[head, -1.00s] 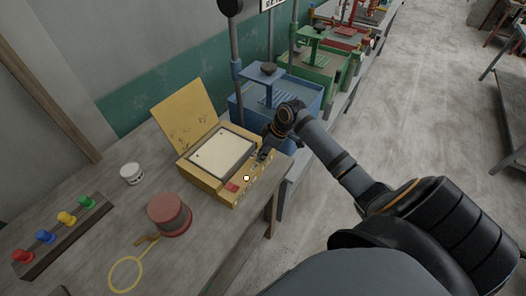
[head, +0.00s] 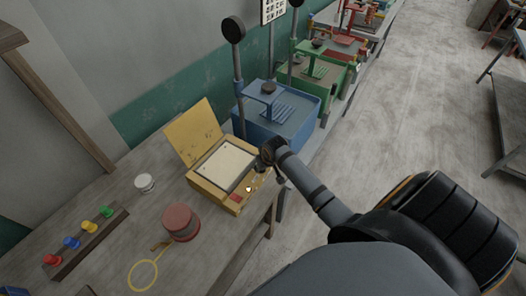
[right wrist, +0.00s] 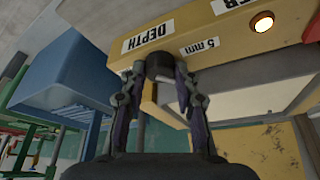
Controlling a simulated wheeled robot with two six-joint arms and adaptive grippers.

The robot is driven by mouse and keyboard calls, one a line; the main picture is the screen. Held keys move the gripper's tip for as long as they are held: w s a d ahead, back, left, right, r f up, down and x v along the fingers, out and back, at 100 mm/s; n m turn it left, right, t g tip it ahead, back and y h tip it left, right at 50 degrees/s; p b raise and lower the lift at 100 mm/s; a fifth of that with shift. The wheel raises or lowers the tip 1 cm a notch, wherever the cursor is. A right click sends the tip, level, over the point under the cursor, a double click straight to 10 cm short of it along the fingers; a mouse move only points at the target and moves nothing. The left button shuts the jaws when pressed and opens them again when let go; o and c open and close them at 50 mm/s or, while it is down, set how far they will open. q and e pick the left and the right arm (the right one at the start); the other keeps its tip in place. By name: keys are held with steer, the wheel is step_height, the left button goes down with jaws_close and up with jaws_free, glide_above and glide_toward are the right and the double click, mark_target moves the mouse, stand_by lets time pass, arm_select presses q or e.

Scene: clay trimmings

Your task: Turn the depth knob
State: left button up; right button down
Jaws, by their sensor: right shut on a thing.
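A yellow box (head: 212,194) with a raised yellow lid (head: 192,130) and a pale top panel stands on the bench. In the right wrist view its front (right wrist: 225,30) carries a "DEPTH" label, a "5 mm" label and a lit round lamp. The dark round depth knob (right wrist: 160,62) sticks out beside the "DEPTH" label. My right gripper (right wrist: 160,78) has its two fingers closed around the knob, one on each side. In the head view my right gripper (head: 262,163) is at the box's right end and hides the knob. My left gripper is out of view.
A red round container (head: 181,222), a yellow ring tool (head: 143,274), a white jar (head: 145,183) and a rack of coloured knobs (head: 85,240) lie left of the box. A blue machine (head: 275,125) stands behind it.

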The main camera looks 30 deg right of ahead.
steer(key=m+h, duration=0.1)
steer(key=m, duration=0.1)
steer(key=shift+a+m, duration=0.15)
steer(key=shift+m, duration=0.25)
steer(key=shift+w+m+g+h, duration=0.1)
steer(key=shift+m+g+h, duration=0.25)
steer(key=shift+m, duration=0.8)
steer(key=shift+m+g+h, duration=0.25)
steer(key=shift+m+h, duration=0.2)
steer(key=shift+m, duration=0.7)
steer(key=c, duration=1)
jaws_free()
steer(key=shift+a+r, duration=0.1)
steer(key=v, duration=1.1)
steer(key=shift+a+r, duration=0.2)
steer(key=shift+r, duration=0.15)
